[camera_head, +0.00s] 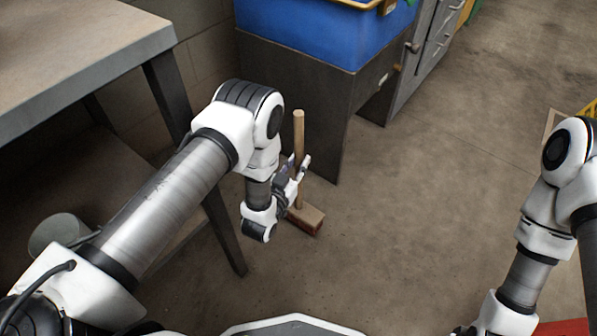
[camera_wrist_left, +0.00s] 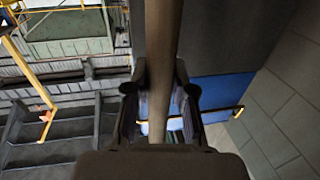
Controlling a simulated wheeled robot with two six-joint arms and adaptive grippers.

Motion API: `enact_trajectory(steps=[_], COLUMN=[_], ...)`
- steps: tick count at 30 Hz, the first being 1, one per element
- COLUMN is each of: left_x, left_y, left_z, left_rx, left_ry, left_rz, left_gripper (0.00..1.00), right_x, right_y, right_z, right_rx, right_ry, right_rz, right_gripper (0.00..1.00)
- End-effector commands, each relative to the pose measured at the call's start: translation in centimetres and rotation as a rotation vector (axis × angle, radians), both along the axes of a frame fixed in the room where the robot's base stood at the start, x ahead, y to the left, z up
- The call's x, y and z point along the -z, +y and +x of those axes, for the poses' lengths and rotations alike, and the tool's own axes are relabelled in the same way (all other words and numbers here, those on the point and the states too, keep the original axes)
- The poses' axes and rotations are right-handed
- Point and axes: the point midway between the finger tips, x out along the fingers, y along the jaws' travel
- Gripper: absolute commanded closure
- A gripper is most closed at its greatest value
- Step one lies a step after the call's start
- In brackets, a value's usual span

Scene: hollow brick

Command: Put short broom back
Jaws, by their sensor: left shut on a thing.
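The short broom has a wooden handle (camera_head: 299,135) that stands nearly upright and a brown brush head (camera_head: 306,218) at its lower end, near the floor. Whether the head touches the floor I cannot tell. My left gripper (camera_head: 297,172) is shut on the handle, about midway along it. In the left wrist view the handle (camera_wrist_left: 163,60) runs between the two fingers of the left gripper (camera_wrist_left: 160,95). My right arm is at the right side of the head view, and its gripper is mostly cut off at the bottom edge.
A table (camera_head: 85,50) with dark legs stands at the left, close to my left arm. A dark cabinet (camera_head: 300,95) with a blue bin (camera_head: 310,30) on it stands behind the broom. A grey bucket (camera_head: 58,232) is under the table. The concrete floor (camera_head: 430,190) is clear in the middle.

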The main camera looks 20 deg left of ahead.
Motion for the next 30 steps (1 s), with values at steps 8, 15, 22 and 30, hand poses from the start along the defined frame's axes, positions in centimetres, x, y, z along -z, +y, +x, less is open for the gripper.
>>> enact_trajectory(steps=[8, 15, 22, 30], left_x=[2.7, 3.1, 3.1, 2.5], left_y=[0.0, 0.0, 0.0, 0.2], left_z=[0.0, 0.0, 0.0, -1.7], left_rx=[0.000, 0.000, 0.000, -0.001], left_ry=[-0.001, 0.002, 0.001, 0.006], left_rz=[0.000, 0.000, 0.000, 0.000], left_gripper=[1.00, 0.65, 0.51, 0.51], right_x=[2.0, 2.2, 2.2, 0.8], right_y=[0.0, 0.0, 0.0, 0.0], right_z=[0.0, 0.0, 0.0, 0.0], right_rx=[0.002, 0.002, 0.002, 0.001], right_ry=[-0.001, -0.001, -0.001, 0.000], right_rz=[0.000, 0.000, 0.000, 0.000], right_gripper=[0.60, 0.60, 0.60, 0.60])
